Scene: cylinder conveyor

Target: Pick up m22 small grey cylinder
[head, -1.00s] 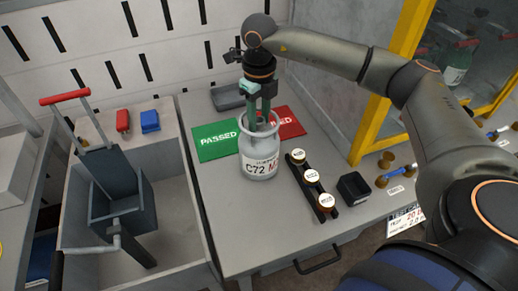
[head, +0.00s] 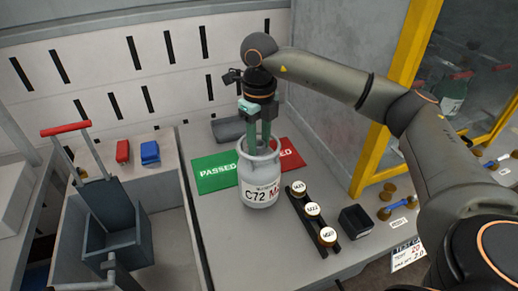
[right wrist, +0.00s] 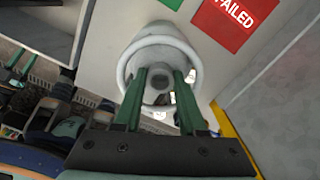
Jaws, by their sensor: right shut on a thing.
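A grey cylinder (head: 259,178) with a rounded shoulder and a collar stands upright on the table. Its label shows C72 and a red M; the rest of the red mark curves out of sight. It also shows in the right wrist view (right wrist: 133,66). My right gripper (head: 263,146) reaches down into the collar from above, its green fingers shut on the cylinder's top part. The exact grip is hidden by the collar. My right gripper (right wrist: 159,78) also shows in the right wrist view. The cylinder looks to be resting on the table. My left gripper is not in view.
A green PASSED mat (head: 213,174) and a red FAILED mat (head: 291,156) lie behind the cylinder. A black rack (head: 320,226) to its right holds three round-topped pieces, the middle one marked M22. A small black box (head: 355,221) stands further right. Yellow posts (head: 394,90) stand beyond.

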